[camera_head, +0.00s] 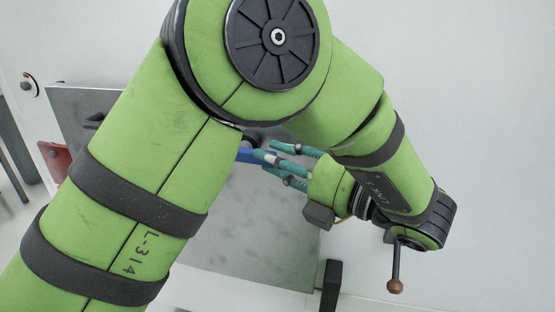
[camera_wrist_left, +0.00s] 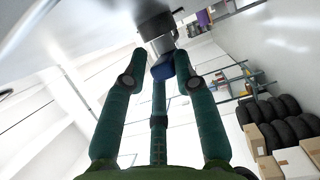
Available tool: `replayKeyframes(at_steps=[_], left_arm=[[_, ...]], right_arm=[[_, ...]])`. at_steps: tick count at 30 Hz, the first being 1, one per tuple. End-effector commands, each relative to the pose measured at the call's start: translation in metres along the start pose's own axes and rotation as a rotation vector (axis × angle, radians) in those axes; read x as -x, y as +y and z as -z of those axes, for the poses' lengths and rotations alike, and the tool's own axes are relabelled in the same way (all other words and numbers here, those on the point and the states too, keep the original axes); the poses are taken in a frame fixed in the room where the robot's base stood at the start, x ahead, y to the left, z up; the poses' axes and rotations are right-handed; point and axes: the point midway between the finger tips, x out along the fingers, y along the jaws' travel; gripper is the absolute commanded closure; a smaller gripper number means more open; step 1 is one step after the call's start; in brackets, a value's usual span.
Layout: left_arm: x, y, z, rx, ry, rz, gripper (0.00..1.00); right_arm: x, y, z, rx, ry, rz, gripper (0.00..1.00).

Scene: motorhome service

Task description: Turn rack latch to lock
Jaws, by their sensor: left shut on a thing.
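The blue handle of the rack latch (camera_head: 258,155) shows in the head view between my big arm link and the teal fingers. In the wrist view the blue handle (camera_wrist_left: 163,70) sits at the fingertips, below a dark round hub (camera_wrist_left: 157,25). My left gripper (camera_head: 270,155) has its fingers around the blue handle and is shut on it; it also shows in the wrist view (camera_wrist_left: 160,73). My arm hides part of the latch in the head view, so its exact angle cannot be told. My right gripper is not in view.
A grey metal panel (camera_head: 255,240) stands behind my left arm. A thin lever with a brown knob (camera_head: 395,286) hangs at the right, close to my arm. A dark post (camera_head: 331,285) stands lower right. The wrist view shows stacked tires (camera_wrist_left: 285,115) and boxes (camera_wrist_left: 295,160).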

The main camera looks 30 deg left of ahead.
Motion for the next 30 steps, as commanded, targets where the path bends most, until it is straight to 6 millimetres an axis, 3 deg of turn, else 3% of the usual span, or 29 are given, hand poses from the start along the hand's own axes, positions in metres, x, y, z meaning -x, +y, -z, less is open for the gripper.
replayKeyframes(at_steps=[1, 2, 3, 20, 30], left_arm=[[0.001, -0.007, 0.0, -0.012, -0.004, 0.017, 1.0], [0.001, -0.007, 0.0, -0.012, -0.004, 0.017, 0.59], [0.001, -0.008, 0.0, -0.012, -0.004, 0.018, 0.55], [0.0, 0.001, 0.0, -0.002, -0.002, 0.01, 0.55], [-0.001, 0.061, 0.001, 0.004, -0.002, 0.01, 0.55]], right_arm=[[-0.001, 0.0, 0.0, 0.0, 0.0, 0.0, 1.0], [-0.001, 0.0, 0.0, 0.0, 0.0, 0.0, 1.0], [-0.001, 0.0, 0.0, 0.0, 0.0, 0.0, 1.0], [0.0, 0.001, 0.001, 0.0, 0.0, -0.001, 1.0], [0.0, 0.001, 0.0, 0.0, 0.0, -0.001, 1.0]])
